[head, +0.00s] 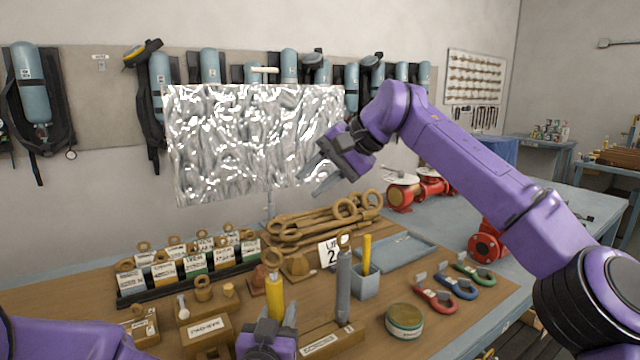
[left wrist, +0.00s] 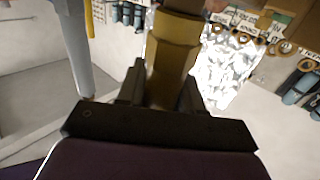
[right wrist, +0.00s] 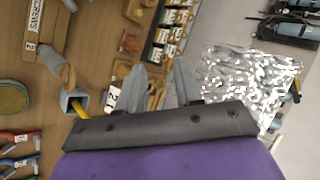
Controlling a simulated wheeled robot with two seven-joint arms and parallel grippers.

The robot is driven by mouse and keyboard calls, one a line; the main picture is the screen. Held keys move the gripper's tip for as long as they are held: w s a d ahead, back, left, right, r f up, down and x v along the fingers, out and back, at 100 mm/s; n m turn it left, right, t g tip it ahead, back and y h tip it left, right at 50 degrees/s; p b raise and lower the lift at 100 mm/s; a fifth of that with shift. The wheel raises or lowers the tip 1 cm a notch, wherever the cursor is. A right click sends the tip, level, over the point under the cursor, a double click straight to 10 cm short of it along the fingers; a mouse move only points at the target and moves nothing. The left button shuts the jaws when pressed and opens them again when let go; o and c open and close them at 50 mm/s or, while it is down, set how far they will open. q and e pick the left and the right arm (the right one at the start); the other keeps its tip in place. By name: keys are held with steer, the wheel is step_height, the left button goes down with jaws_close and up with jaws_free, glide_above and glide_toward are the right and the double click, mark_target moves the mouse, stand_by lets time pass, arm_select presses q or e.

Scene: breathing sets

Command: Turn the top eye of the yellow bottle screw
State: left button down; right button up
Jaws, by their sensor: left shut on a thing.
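The yellow bottle screw (head: 275,293) stands upright near the front of the wooden bench, with its brown top eye (head: 272,258) uppermost. My left gripper (head: 268,335) is shut on its lower body. In the left wrist view the yellow body (left wrist: 172,65) rises between the fingers; its top is cut off by the frame edge. My right gripper (head: 328,176) is open and empty, in the air above the back of the bench, in front of the silver sheet. Its two spread fingers (right wrist: 158,88) show in the right wrist view with nothing held between them.
A grey bottle screw (head: 343,288) stands just right of the yellow one. Beside it are a cup (head: 367,284) holding a yellow rod and a round tin (head: 404,321). Labelled blocks (head: 196,262) and large brown eye pieces (head: 310,222) lie behind. A crinkled silver sheet (head: 250,140) hangs at the back.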

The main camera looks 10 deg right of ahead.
steer(key=shift+w+d+f, duration=0.4)
steer(key=shift+w+f, duration=0.05)
steer(key=shift+f, duration=0.3)
steer(key=shift+r, duration=0.15)
